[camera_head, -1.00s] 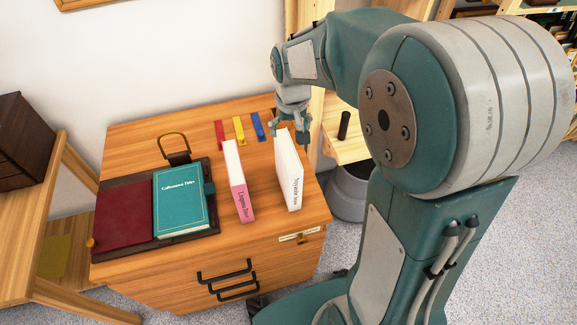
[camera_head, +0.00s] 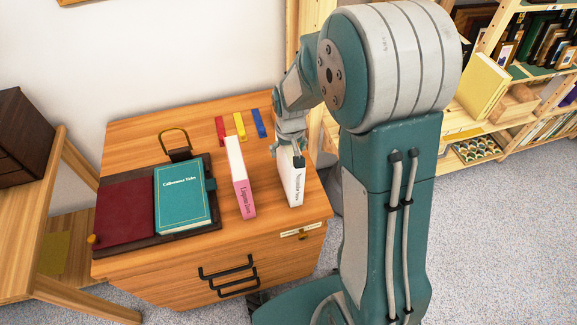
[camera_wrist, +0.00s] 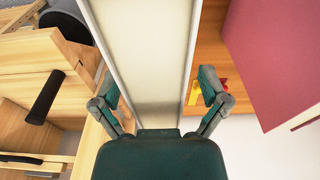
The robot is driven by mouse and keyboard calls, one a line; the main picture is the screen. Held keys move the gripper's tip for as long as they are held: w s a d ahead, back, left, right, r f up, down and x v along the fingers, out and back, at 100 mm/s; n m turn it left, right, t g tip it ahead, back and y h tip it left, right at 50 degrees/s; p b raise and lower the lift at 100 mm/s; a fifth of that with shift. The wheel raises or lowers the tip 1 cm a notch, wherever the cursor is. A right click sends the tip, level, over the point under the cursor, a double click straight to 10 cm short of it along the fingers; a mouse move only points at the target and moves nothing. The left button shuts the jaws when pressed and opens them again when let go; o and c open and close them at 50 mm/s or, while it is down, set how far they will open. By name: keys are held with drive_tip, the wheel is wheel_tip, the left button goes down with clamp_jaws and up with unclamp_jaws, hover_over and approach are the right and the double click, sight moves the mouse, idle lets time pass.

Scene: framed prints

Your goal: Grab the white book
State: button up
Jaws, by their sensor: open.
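The white book (camera_head: 291,181) stands upright on the wooden cabinet top, its lettered spine toward the front. My gripper (camera_head: 289,148) is over its top, toward the back end, pointing down. In the wrist view my gripper (camera_wrist: 158,92) is open, with one finger on each side of the white book (camera_wrist: 145,50). Gaps seem to show between the fingers and the covers; I cannot tell if either touches. The book's lower back part is hidden by my gripper in the head view.
A pink-spined book (camera_head: 241,180) stands to the left of the white one. Red, yellow and blue strips (camera_head: 239,126) lie behind. A shelf (camera_head: 500,130) stands at right.

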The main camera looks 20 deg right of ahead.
drive_tip(key=shift+d, duration=0.15)
clamp_jaws()
drive_tip(key=shift+r, duration=0.1)
